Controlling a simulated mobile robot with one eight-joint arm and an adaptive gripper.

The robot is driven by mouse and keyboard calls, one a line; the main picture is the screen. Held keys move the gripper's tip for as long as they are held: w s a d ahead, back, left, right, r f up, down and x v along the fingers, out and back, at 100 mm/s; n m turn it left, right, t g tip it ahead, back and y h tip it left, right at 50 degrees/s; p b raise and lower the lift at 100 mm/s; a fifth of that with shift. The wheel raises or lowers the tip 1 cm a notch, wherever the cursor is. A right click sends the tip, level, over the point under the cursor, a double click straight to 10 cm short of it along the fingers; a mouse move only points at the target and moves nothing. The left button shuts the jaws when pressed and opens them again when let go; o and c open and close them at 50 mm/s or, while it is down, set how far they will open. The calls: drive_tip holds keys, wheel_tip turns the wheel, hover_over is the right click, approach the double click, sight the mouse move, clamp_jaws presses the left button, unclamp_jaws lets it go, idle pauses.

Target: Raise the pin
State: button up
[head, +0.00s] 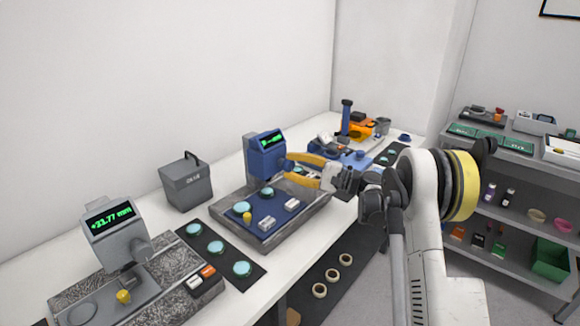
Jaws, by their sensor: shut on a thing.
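My gripper (289,169) reaches in from the right, its two yellow-orange fingers closed at the right side of the blue gauge head (266,156) with the green display. The pin between the fingertips is too small and too covered to make out. The gauge head stands over a dark blue plate on a grey stone base (226,208). On the plate are pale blue discs (242,207), a small yellow knob (247,217) and two light blocks (292,204).
A grey gauge (113,227) reading about +31.77 mm stands front left beside a black mat with several pale discs (216,247). Blue and orange equipment (356,128) is at the back. Shelves (520,190) stand at right.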

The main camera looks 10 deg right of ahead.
drive_tip(key=o, duration=1.2)
drive_tip(key=v, duration=1.2)
drive_tip(key=shift+a, duration=0.1)
